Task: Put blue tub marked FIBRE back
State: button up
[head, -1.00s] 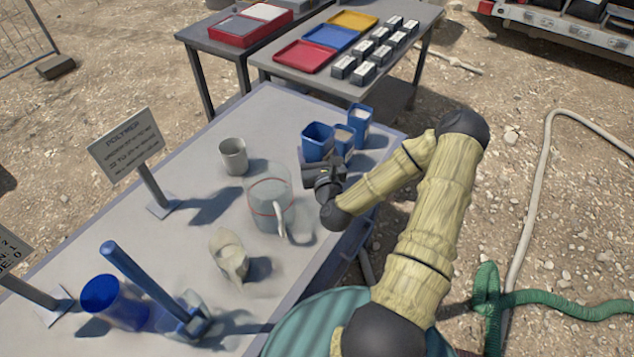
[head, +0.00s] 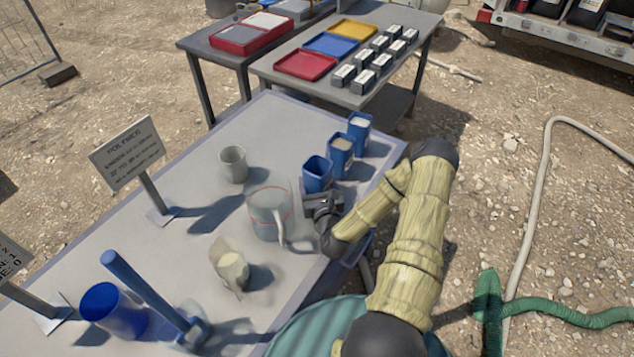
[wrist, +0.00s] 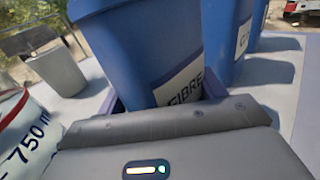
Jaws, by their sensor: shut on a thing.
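The blue tub marked FIBRE (wrist: 150,50) fills the middle of the wrist view, slightly tilted there, with its label facing me. In the head view it is the nearest of the blue tubs (head: 318,174), at the near end of their row. My gripper (head: 322,203) is shut on this tub from its near side. The tub's base is hidden by my gripper, so I cannot tell whether it touches the table. Two other blue tubs, a middle one (head: 341,153) and a far one (head: 359,130), stand upright behind it in a line.
A clear jug with a red line (head: 268,215) stands just left of my gripper.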

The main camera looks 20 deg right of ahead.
jog(key=shift+f, duration=0.2)
jog(key=o, duration=1.3)
jog(key=shift+r, duration=0.1)
jog(key=shift+c, duration=0.2)
jog(key=shift+r, duration=0.2)
jog(key=s, duration=0.4)
jog(key=s+a, duration=0.1)
jog(key=s, duration=0.3)
jog(key=s+a, duration=0.1)
jog(key=s, duration=0.2)
jog(key=shift+s+a+b, duration=0.2)
jog(key=shift+s+b, duration=0.15)
jog(key=shift+s, duration=0.05)
